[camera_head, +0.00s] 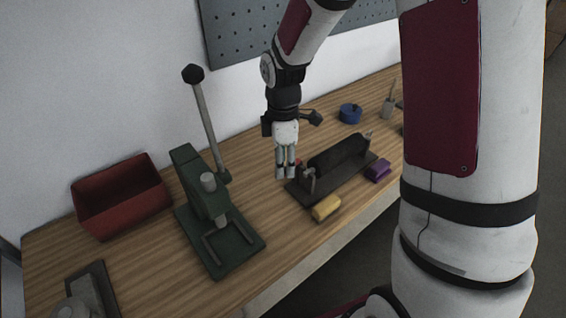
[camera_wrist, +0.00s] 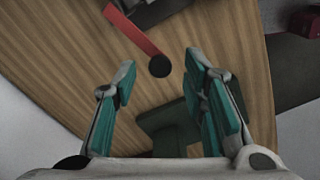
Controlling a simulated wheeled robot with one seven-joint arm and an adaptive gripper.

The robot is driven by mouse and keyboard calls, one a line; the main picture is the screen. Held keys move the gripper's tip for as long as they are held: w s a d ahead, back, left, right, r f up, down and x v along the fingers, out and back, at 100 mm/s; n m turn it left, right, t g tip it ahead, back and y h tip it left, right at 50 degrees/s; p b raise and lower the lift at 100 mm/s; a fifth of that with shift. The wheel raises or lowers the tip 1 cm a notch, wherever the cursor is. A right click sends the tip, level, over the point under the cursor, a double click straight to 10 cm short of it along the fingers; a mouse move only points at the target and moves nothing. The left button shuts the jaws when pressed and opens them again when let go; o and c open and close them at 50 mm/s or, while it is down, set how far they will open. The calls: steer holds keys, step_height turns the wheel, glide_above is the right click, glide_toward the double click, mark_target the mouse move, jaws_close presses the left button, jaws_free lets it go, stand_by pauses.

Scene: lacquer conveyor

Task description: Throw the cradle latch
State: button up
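The cradle (camera_head: 342,178) is a dark plate on the bench with a black cylinder lying along it and small posts at its ends. My gripper (camera_head: 286,176) points down beside the cradle's left end, and a small red part (camera_head: 298,163) shows just behind its fingers. In the wrist view a flat red bar (camera_wrist: 137,31), which looks like the latch lever, slants from the dark cradle to a round black end (camera_wrist: 160,66). That end lies ahead of and between my fingertips (camera_wrist: 160,72). The fingers are wide apart with nothing between them. The latch's pivot is not clear.
A green press (camera_head: 205,190) with a tall grey lever stands left of my gripper. A red bin (camera_head: 122,196) is farther left. A blue roll (camera_head: 350,113) is behind.

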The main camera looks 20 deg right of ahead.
steer(key=shift+f, duration=0.55)
jaws_close()
